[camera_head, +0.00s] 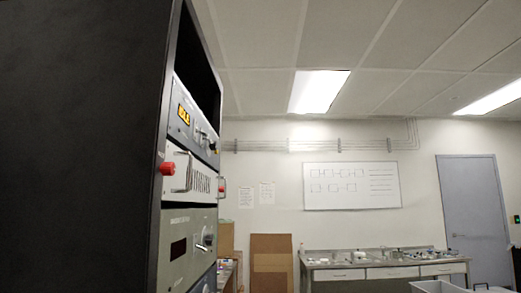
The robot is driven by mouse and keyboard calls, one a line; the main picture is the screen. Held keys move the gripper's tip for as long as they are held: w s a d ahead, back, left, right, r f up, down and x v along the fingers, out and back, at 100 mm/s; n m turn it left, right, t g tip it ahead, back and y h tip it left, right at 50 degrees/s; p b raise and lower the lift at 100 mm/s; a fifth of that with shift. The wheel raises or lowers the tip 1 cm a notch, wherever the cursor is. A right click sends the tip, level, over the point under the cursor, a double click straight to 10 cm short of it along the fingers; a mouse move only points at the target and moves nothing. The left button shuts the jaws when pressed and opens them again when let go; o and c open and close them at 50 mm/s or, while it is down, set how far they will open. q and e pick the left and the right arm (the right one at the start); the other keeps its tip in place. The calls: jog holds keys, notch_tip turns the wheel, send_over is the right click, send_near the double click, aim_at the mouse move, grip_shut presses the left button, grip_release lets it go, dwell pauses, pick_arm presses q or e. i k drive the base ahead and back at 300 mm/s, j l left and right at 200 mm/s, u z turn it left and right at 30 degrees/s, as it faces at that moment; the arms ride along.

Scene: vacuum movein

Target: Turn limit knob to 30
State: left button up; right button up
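A black equipment rack (85,150) fills the left of the view, and its front is seen at a steep angle. Its top panel (191,118) has a lit amber display (184,114) and small knobs. Below it is a white panel with a handle and a red knob or button (167,168). A lower grey-green panel (188,245) has a dark display (178,248) and a round knob (204,238). The labels are too small to read, so I cannot tell which knob is the limit knob or its setting. Neither gripper is in view.
A steel bench (385,267) with small items stands along the back wall. A brown board (270,262) leans beside it. A grey bin (440,287) is at the lower right, and a grey door (474,210) is at the far right.

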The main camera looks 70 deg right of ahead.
aim_at(213, 147)
jog(key=z, duration=1.9)
